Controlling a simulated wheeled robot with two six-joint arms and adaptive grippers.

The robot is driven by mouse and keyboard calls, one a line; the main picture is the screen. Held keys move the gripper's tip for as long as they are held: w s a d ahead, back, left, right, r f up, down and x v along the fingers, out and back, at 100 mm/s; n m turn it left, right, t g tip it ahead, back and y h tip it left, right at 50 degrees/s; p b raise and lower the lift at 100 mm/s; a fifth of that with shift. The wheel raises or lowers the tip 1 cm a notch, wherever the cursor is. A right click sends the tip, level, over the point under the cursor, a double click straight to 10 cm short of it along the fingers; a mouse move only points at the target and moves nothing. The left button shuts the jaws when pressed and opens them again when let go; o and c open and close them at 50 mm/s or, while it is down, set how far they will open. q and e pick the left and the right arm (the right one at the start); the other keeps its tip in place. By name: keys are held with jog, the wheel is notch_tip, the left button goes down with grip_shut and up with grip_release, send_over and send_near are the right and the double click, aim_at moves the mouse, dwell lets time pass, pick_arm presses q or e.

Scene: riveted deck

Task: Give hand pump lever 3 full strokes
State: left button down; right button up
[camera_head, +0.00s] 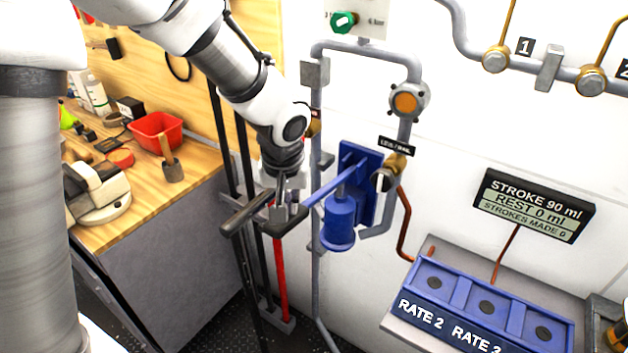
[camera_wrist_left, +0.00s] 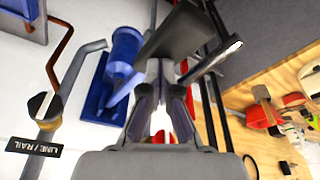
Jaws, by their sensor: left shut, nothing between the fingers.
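The hand pump (camera_head: 340,220) is a blue cylinder on a blue wall plate, right of my left gripper; it also shows in the left wrist view (camera_wrist_left: 126,45). Its blue lever (camera_head: 332,188) slants down and left toward my fingers. A dark crossbar-like handle (camera_head: 247,213) lies around the lever's outer end and also shows in the wrist view (camera_wrist_left: 180,35). My left gripper (camera_head: 281,209) points down at this handle; its fingers (camera_wrist_left: 163,78) are shut with nothing between them. I cannot tell whether they touch the handle. The display (camera_head: 533,206) reads STROKE 90 ml, REST 0 ml, STROKES MADE 0.
A wooden workbench (camera_head: 190,193) with a red bin (camera_head: 157,131) and tools stands at left. Grey pipes (camera_head: 316,120) and a valve with an orange centre (camera_head: 405,102) are on the white wall. A red upright rod (camera_head: 280,270) stands below the gripper. A blue RATE rack (camera_head: 487,307) is at lower right.

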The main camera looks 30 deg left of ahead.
pick_arm(q)
notch_tip(320, 180, up, 2)
jog(key=shift+r+p, duration=0.1)
jog(key=shift+p, duration=0.35)
jog(key=shift+s, duration=0.1)
pick_arm(e)
jog(key=shift+r, duration=0.85)
pick_arm(q)
jog(key=shift+f, duration=0.2)
jog(key=shift+r, duration=0.1)
notch_tip(320, 180, up, 5)
jog(key=p, duration=0.4)
pick_arm(e)
notch_tip(320, 180, up, 4)
jog(key=shift+r, duration=0.2)
jog(key=shift+f, duration=0.1)
